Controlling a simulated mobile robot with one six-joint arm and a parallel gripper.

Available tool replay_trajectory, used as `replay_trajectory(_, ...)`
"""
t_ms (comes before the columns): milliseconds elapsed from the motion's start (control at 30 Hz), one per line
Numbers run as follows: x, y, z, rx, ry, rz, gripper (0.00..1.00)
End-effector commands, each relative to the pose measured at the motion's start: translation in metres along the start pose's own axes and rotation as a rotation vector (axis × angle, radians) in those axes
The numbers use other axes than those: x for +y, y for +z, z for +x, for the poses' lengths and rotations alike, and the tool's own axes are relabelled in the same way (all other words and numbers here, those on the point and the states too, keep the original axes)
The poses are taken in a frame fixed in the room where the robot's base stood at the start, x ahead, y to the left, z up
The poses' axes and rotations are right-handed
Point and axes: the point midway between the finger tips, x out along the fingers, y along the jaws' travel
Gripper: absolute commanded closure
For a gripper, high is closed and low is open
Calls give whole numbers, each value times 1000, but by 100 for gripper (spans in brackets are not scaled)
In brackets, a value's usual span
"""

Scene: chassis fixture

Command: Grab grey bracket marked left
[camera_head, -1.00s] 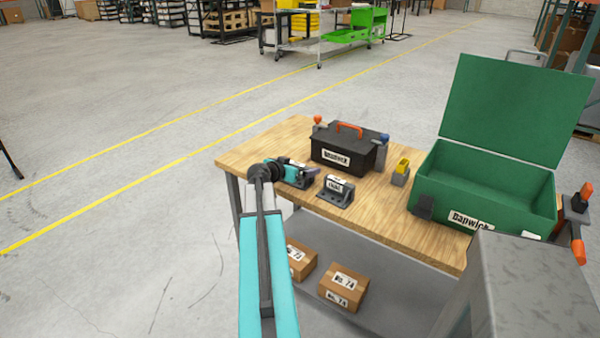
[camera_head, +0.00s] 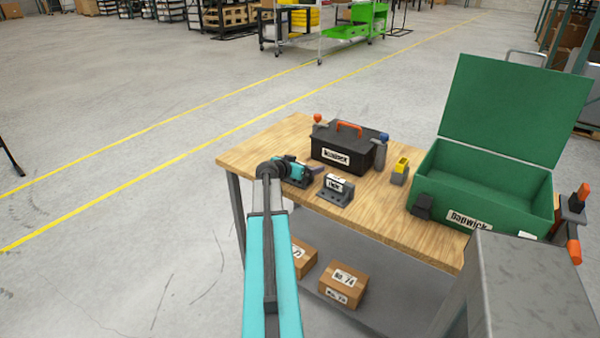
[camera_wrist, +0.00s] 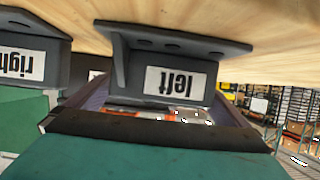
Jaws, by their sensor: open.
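The grey bracket marked "left" (camera_wrist: 140,65) fills the upper middle of the wrist view, upside down there, with its flat foot on the wooden table. My gripper (camera_wrist: 155,110) is open, its purple-grey fingers showing just behind and to either side of the bracket's labelled block. I cannot tell whether they touch it. In the head view my gripper (camera_head: 313,181) is low over the table's left part and mostly hides this bracket. A second grey bracket, marked "right" (camera_wrist: 30,45), stands beside it; it also shows in the head view (camera_head: 337,190), right of my gripper.
A black toolbox (camera_head: 342,152) with an orange handle stands behind the brackets. A yellow-topped grey block (camera_head: 399,172) and an open green case (camera_head: 480,200) stand to the right on the wooden table (camera_head: 262,147). Cardboard boxes (camera_head: 343,286) lie on the lower shelf.

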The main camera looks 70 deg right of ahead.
Motion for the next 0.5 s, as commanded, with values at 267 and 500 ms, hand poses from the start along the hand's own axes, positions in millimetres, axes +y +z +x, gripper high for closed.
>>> replay_trajectory(267,0,0,0,0,1,0,37)
replay_trajectory(500,0,-1,0,1,0,0,42)
